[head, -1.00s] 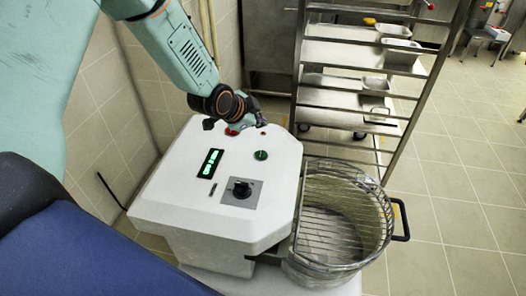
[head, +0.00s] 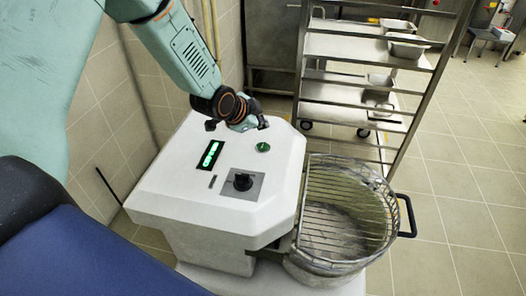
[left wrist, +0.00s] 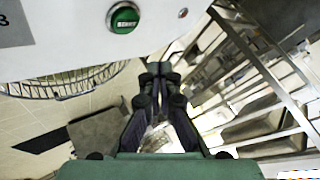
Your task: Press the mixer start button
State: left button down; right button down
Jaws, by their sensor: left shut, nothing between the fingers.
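The mixer (head: 165,205) has a white top with a round green button (head: 263,147), a lit green display (head: 210,154) and a black dial (head: 243,182). The green button, with small white lettering, also shows at the top of the left wrist view (left wrist: 124,19). My left gripper (head: 263,122) is over the far edge of the mixer top, just beyond the green button and apart from it. In the left wrist view its fingers (left wrist: 159,70) are together and empty, below and right of the button. My right gripper is not in view.
A round bowl with a wire guard (head: 345,215) and black handle stands right of the mixer top. A metal rack (head: 350,80) with trays stands behind. A tiled wall (head: 95,110) is close on the left. Tiled floor (head: 455,200) is open at the right.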

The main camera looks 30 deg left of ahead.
aim_at(261, 147)
pick_arm(q)
notch_tip(261, 147, down, 2)
jog(key=shift+f+b, duration=0.1)
jog(key=shift+b, duration=0.7)
jog(key=shift+f+b, duration=0.6)
jog(key=shift+f, duration=0.75)
jog(key=shift+f, duration=0.4)
